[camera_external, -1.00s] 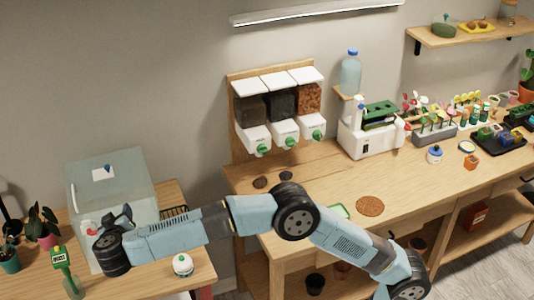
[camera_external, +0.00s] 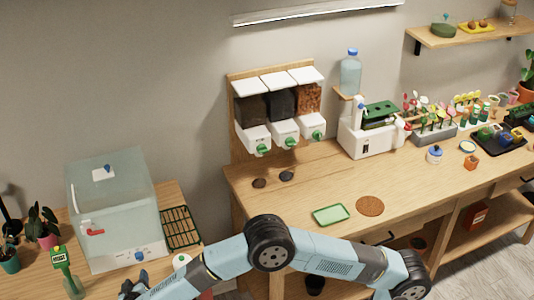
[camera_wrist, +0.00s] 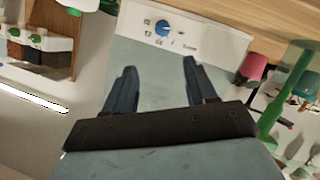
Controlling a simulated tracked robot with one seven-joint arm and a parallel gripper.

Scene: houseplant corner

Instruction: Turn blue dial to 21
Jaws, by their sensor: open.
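The blue dial (camera_external: 139,256) sits on the white lower front panel of a clear-walled box (camera_external: 112,205) on the left table. In the wrist view the blue dial (camera_wrist: 162,28) has small markings around it, too small to read. My gripper (camera_external: 132,287) is low in the external view, in front of and below the dial, partly cut off by the bottom edge. In the wrist view my gripper (camera_wrist: 158,68) is open and empty, its two dark fingers pointing toward the panel. The dial lies beyond the fingertips, apart from them.
A green stake-like tool (camera_external: 62,262) and potted plants (camera_external: 42,228) stand left of the box. A slatted tray (camera_external: 180,227) lies at its right. A small white round item (camera_external: 181,260) is by my arm. Another blue knob (camera_external: 107,168) is on the box top.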

